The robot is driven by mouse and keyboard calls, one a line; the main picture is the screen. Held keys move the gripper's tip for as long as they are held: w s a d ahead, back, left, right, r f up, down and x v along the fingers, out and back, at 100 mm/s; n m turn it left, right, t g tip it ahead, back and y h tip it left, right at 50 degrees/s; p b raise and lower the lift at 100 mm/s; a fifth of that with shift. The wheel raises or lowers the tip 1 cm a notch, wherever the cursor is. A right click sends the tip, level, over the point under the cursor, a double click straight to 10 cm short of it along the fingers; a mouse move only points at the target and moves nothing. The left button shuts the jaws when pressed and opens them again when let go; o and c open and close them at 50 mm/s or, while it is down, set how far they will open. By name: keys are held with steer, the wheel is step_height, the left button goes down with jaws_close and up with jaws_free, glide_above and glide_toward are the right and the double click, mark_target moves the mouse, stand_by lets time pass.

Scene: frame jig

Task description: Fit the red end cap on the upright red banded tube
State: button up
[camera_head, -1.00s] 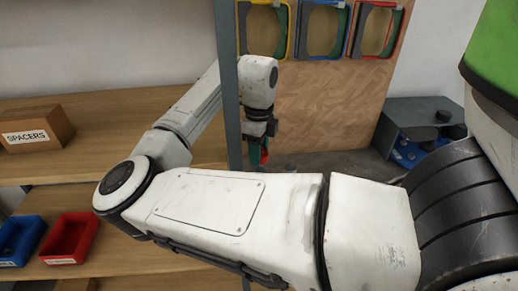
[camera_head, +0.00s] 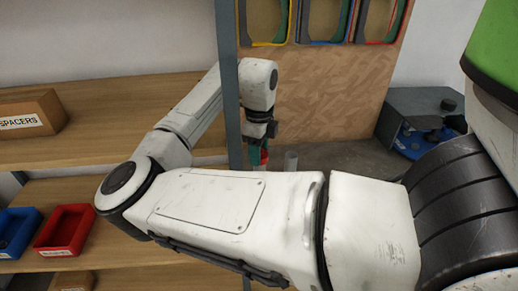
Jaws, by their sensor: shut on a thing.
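My gripper (camera_head: 259,153) hangs at the end of my arm in the upper middle of the view, pointing down, partly behind a grey post. It is shut on a small red piece (camera_head: 264,157), which looks like the red end cap; only a little of it shows.
A grey shelf post (camera_head: 228,100) stands close left of my gripper. Wooden shelves hold a SPACERS box (camera_head: 30,113), a red bin (camera_head: 64,231) and a blue bin (camera_head: 17,230). A wooden board (camera_head: 330,95) with coloured frames stands behind. A dark grey unit (camera_head: 410,105) is at right.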

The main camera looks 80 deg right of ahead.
steer(key=shift+f, duration=0.1)
stand_by(0.5)
steer(key=o, duration=1.2)
steer(key=shift+c, duration=0.2)
step_height(320, 180, up, 11)
steer(key=b, duration=0.1)
steer(key=shift+f, duration=0.1)
